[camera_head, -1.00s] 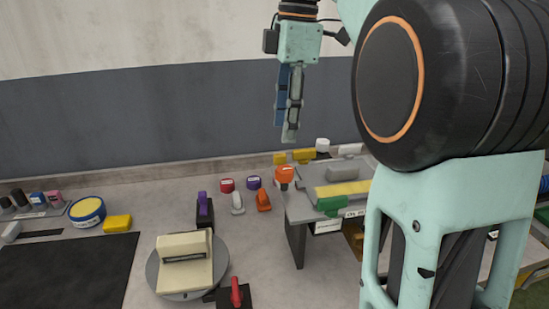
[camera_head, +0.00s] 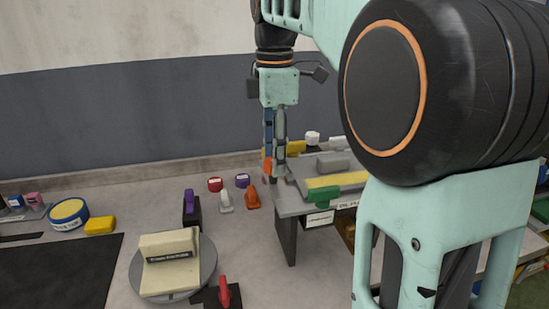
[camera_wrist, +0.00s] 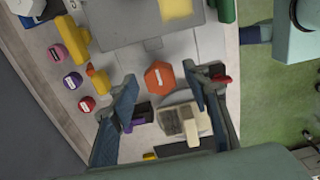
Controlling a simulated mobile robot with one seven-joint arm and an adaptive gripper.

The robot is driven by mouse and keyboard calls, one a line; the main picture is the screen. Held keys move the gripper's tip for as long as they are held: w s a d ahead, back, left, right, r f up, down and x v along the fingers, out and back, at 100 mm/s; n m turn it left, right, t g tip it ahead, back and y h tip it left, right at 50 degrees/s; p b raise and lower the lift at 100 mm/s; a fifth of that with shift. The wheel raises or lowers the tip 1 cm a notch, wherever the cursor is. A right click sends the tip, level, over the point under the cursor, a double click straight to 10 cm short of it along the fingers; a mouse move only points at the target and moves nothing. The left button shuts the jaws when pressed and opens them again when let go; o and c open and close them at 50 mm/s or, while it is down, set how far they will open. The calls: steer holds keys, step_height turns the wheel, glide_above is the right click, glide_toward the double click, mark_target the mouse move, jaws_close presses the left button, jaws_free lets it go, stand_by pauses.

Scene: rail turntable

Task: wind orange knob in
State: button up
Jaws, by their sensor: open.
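The orange knob (camera_wrist: 159,77) shows as a six-sided cap with a pale label in the wrist view. My gripper (camera_head: 274,170) points straight down at the knob. In the wrist view my gripper (camera_wrist: 161,77) is open, with one fingertip on each side of the knob. I cannot tell whether the fingers touch it or how far above it they are.
A turntable (camera_head: 145,288) bears a cream block. A green block (camera_head: 323,196) and yellow bar lie on the unit.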

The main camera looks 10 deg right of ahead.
steer(key=c, duration=1.1)
